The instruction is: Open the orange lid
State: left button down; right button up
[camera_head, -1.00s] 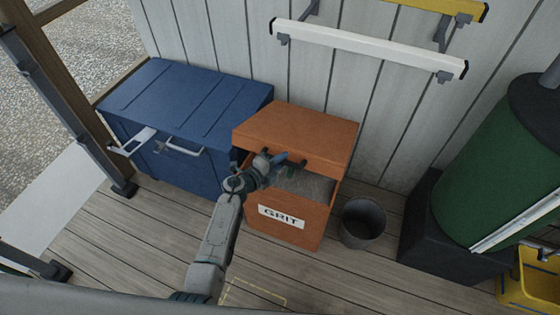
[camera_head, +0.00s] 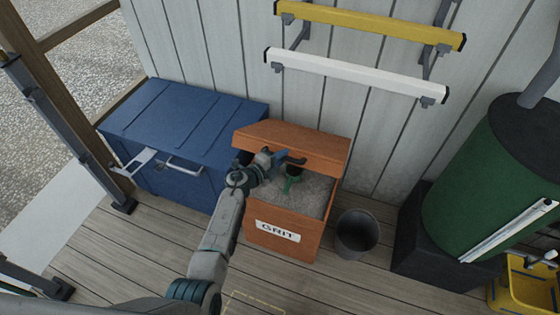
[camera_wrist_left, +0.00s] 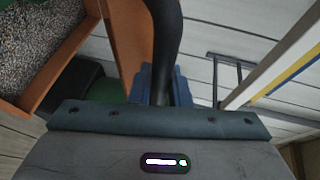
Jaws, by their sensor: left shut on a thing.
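The orange lid (camera_head: 318,135) belongs to the orange grit bin (camera_head: 265,241), labelled GRIT. The lid is tilted up, with a gap at the front that shows grey grit (camera_head: 316,197) inside. A green item (camera_head: 292,178) shows in the grit; its shape is partly hidden. My left gripper (camera_head: 282,160) is at the lid's front and shut on the dark lid handle (camera_head: 297,161). In the left wrist view the handle (camera_wrist_left: 166,40) runs between the blue fingers, with the orange lid (camera_wrist_left: 128,35) beside it. My right gripper is not in view.
A blue chest (camera_head: 185,118) stands close on the left, its lid down. A grey bucket (camera_head: 357,236) stands right of the bin. A green barrel (camera_head: 485,180) is farther right. White (camera_head: 355,75) and yellow (camera_head: 370,24) rails are on the wall above. The floor in front is clear.

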pick_arm(q)
jog(key=shift+w+d+r, duration=0.1)
jog(key=shift+w+r, duration=0.25)
jog(key=shift+r, duration=0.1)
jog(key=c, duration=1.4)
grip_release()
jog(key=shift+o, duration=0.2)
jog(key=shift+s, duration=0.1)
jog(key=v, duration=1)
jog(key=shift+s+a+p, duration=0.25)
jog(key=shift+a+p, duration=0.05)
jog(key=shift+p, duration=0.05)
